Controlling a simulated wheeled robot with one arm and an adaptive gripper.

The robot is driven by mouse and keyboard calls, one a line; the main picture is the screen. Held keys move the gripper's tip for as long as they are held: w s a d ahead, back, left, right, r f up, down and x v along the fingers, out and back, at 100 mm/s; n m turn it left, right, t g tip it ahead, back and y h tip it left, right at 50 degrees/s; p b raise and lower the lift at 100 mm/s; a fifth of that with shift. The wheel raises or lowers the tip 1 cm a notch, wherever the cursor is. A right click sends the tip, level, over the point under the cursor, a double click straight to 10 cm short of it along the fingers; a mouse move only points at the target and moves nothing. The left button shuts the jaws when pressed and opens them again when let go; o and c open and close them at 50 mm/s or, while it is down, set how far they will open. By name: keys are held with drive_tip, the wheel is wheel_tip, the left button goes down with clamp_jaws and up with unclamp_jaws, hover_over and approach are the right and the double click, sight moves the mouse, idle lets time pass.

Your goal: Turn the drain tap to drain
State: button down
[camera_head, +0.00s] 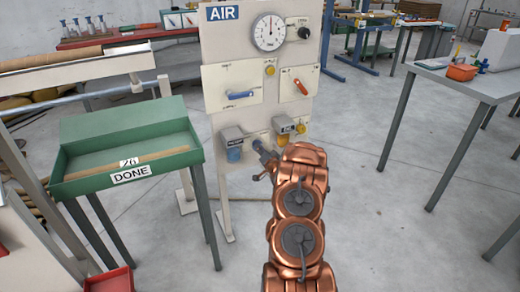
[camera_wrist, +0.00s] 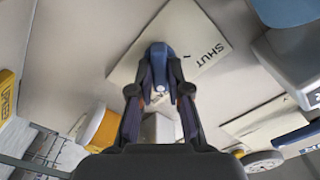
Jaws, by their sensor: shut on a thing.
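The drain tap (camera_wrist: 159,50) shows in the wrist view as a small blue handle in front of a cream plate (camera_wrist: 203,28) lettered SHUT. My gripper (camera_wrist: 160,72) has its two dark fingers closed in on this blue handle, one on each side. Other lettering on the plate is hidden or out of the picture. In the head view my gripper (camera_head: 262,152) reaches the lower part of the cream AIR panel (camera_head: 225,112), between a blue bowl unit (camera_head: 234,153) and a yellow bowl unit (camera_head: 283,141). The tap itself is hidden there by my gripper and arm.
The panel carries a gauge (camera_head: 268,33), a blue lever (camera_head: 240,95) and a red lever (camera_head: 301,87) above my gripper. A green DONE tray (camera_head: 125,133) stands to the left. A grey table (camera_head: 465,80) stands right, with open floor between.

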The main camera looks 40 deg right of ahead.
idle(0.3)
drive_tip(key=c, duration=1.1)
unclamp_jaws()
drive_tip(key=shift+v, duration=6.05)
drive_tip(key=shift+w, duration=0.1)
